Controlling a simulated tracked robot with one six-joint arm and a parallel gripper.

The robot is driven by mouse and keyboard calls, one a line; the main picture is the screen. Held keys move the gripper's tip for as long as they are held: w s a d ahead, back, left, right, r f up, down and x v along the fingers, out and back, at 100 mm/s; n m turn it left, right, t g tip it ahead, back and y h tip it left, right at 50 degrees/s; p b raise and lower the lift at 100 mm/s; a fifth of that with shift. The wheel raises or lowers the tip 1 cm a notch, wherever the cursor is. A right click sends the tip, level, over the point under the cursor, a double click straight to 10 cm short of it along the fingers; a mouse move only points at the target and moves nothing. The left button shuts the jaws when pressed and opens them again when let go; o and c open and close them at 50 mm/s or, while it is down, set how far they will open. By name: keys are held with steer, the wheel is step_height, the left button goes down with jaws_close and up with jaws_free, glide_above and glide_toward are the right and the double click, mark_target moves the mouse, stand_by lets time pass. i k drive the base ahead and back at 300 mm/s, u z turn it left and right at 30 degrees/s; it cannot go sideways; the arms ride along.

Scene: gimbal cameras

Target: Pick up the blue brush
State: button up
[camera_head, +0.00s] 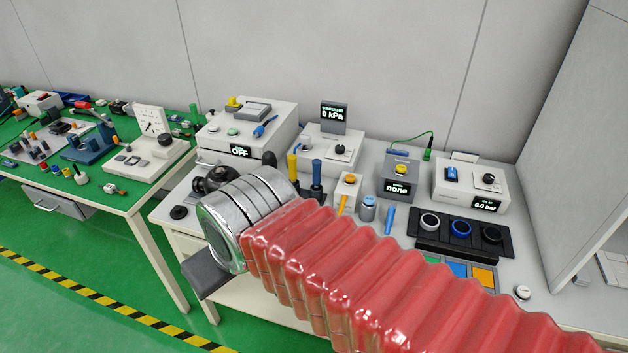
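Several slim blue things show in the head view, and I cannot tell for sure which is the brush. One blue-handled tool (317,174) stands upright on the bench beside a yellow-handled one. A blue stick-like piece (389,219) is on the bench right of a small round blue-topped jar. A small blue tool (265,126) lies on top of the box reading "OFF". My arm's red bellows and metal rings cross the foreground. My gripper (206,272) shows only as a dark grey part beyond the rings, apart from these blue things; its fingertips are hidden.
The light bench (336,222) holds a vacuum unit (330,145), a box reading "none" (398,178), a pressure unit (470,187) and a black tray (460,238) with rings. A green-topped table (120,190) stands left. A grey panel rises at right.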

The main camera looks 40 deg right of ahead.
mark_target(317, 164)
steer(key=z, duration=0.1)
steer(key=i, duration=1)
steer(key=u, duration=0.1)
